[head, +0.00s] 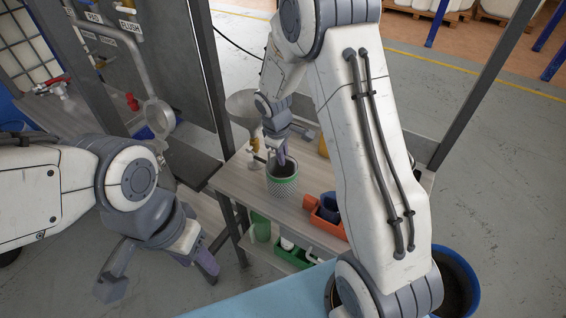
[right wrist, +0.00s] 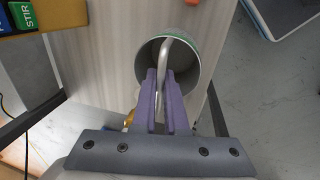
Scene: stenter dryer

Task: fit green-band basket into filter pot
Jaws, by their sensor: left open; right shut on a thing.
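The green-band basket (head: 283,186) is a grey mesh cylinder with a green band near its top, upright at the wooden bench. I cannot tell whether it touches the top. My right gripper (head: 282,158) is above it, shut on its handle. In the right wrist view the purple fingers (right wrist: 164,100) close on the bent metal handle (right wrist: 164,62), over the basket's open mouth with its green rim (right wrist: 190,38). My left gripper (head: 207,265) is open and empty, low at the left, apart from the basket. I cannot pick out the filter pot for sure.
Green containers (head: 261,228) are on the lower shelf. A round-ended pipe (head: 158,116) and dark frame posts (head: 210,75) stand left.

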